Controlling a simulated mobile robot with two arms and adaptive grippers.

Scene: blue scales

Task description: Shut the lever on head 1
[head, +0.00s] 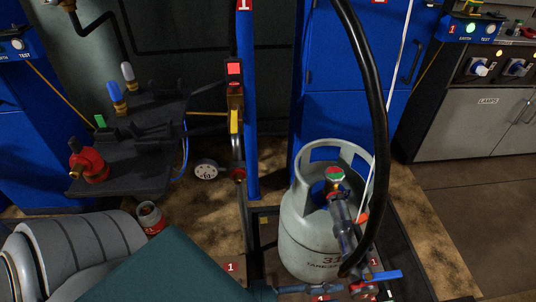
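A grey gas cylinder (300,240) with a collar handle stands upright on a dark framed platform (262,240). A dark filling head (346,222) with a green and red round top (335,173) sits over the cylinder's valve area and slants down its front. A small orange-red lever-like tip (362,217) sticks out at its right side. A blue lever handle (387,275) points right at the lower end, near a small red label. I cannot tell the position of the head's lever. Neither gripper shows in the head view.
A black hose (372,70) arcs down in front of the cylinder. A dark shelf (140,160) stands left. Grey cabinets (470,125) are right. Floor at right is clear.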

